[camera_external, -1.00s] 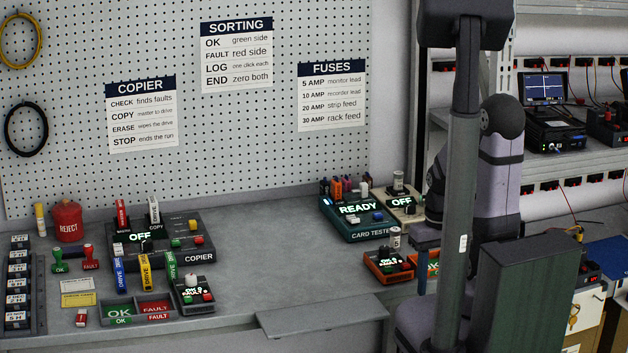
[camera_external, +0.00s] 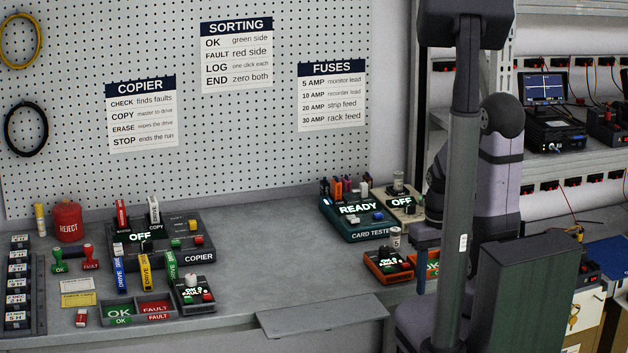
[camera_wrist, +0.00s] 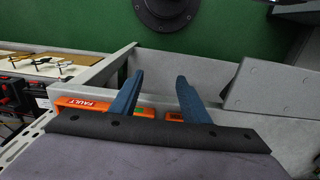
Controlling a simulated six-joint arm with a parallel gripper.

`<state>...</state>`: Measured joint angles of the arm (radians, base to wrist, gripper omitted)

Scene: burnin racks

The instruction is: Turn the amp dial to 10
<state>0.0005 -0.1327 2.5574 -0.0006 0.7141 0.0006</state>
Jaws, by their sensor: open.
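I cannot make out the amp dial or its scale in either view. A beige unit (camera_external: 413,213) with a lit OFF display stands beside the card tester, partly hidden by my arm; I cannot tell whether it carries the dial. My gripper (camera_wrist: 158,76) shows in the wrist view as two blue fingers, spread apart with nothing between them.
The teal card tester (camera_external: 366,236) reads READY. An orange box (camera_external: 380,272) sits in front of it, and another orange unit (camera_external: 433,270) is partly behind my arm. The copier (camera_external: 197,256) is at left. The FUSES sign (camera_external: 332,95) lists amp values. The bench middle is clear.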

